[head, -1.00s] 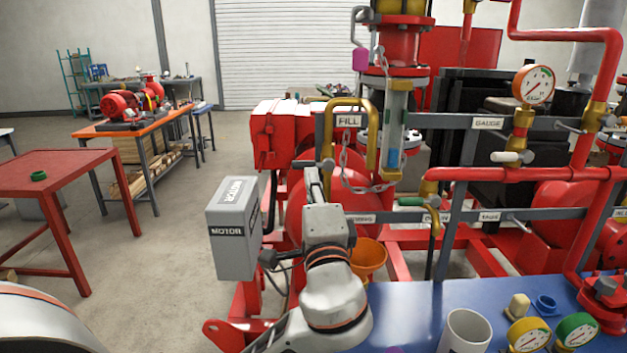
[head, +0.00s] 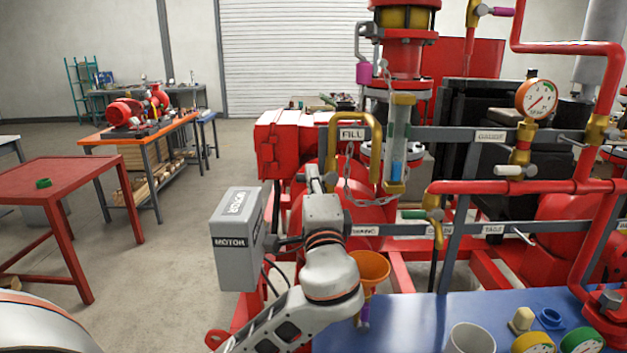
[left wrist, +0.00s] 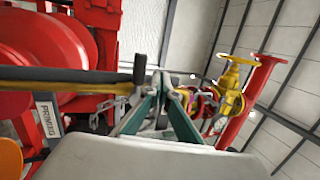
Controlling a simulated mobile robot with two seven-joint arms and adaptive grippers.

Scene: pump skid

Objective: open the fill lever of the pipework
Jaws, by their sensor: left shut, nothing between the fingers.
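The FILL label (head: 351,134) sits on the grey rail of the pipework, framed by a brass pipe loop (head: 374,135) with a hanging chain. My left gripper (head: 314,170) is shut and empty, pointing up just left of and below the label. In the left wrist view its closed fingers (left wrist: 159,78) lie close to a dark grey lever-like bar (left wrist: 140,70) at the end of a brass pipe (left wrist: 70,78). I cannot tell whether they touch it. My wrist and fingers hide part of the pipework behind them. My right gripper is out of view.
A grey MOTOR box (head: 238,240) stands just left of my left wrist. An orange funnel (head: 371,268) is at its lower right. The chain (left wrist: 105,112) hangs near the fingers. Open floor (head: 150,270) is at the left.

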